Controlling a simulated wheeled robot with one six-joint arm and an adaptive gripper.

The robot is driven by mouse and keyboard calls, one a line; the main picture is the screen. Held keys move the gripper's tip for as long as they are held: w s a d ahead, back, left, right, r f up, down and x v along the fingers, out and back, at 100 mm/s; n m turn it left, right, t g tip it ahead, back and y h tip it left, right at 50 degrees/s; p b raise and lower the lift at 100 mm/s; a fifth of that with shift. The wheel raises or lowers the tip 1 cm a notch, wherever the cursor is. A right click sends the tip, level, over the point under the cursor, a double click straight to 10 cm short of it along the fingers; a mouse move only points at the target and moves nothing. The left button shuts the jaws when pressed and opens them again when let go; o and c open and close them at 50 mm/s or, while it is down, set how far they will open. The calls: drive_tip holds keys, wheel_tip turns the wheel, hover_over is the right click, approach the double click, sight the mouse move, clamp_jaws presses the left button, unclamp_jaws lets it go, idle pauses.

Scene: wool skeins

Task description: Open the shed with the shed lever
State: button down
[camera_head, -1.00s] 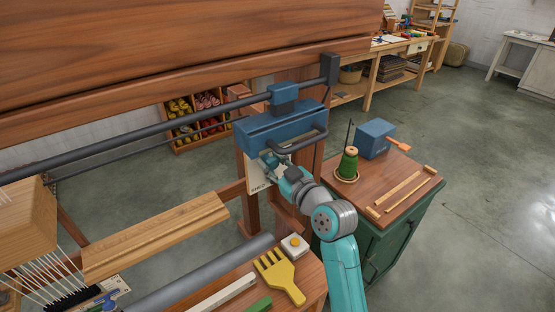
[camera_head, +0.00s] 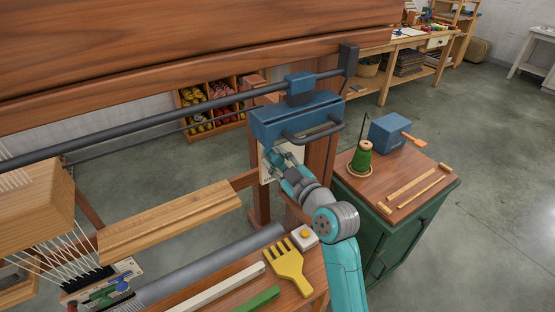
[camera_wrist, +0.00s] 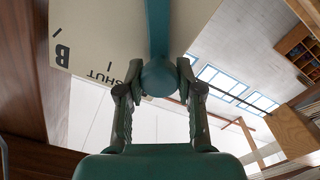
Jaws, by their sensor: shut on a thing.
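The shed lever (camera_wrist: 158,30) is a teal bar with a round knob at its end, seen close up in the wrist view. My gripper (camera_wrist: 157,77) is shut on the knob, one finger on each side. Behind the lever is a pale plate (camera_wrist: 95,40) with "SHUT" and "B" printed on it. In the head view, my gripper (camera_head: 273,157) is in front of this plate, below the blue housing (camera_head: 300,117) on the loom's upright. My gripper mostly hides the lever there.
A dark handle (camera_head: 312,133) juts from the blue housing just above my gripper. A green cabinet (camera_head: 385,235) with a green yarn cone (camera_head: 362,158) and a blue box (camera_head: 388,131) stands to the right. A yellow comb (camera_head: 288,268) lies on the wooden bench below.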

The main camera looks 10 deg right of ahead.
drive_tip(key=c, duration=0.7)
unclamp_jaws()
drive_tip(key=shift+c, duration=0.2)
drive_tip(key=v, duration=1.2)
drive_tip(key=s+d+f+m+g+h, duration=0.1)
drive_tip(key=s+f+m+h, duration=0.5)
drive_tip(key=s+f, duration=1.1)
drive_tip(key=s+m+g, duration=0.1)
drive_tip(key=s+m, duration=0.2)
drive_tip(key=s, duration=2.1)
drive_tip(key=shift+r+m, duration=0.2)
drive_tip(key=shift+m, duration=0.1)
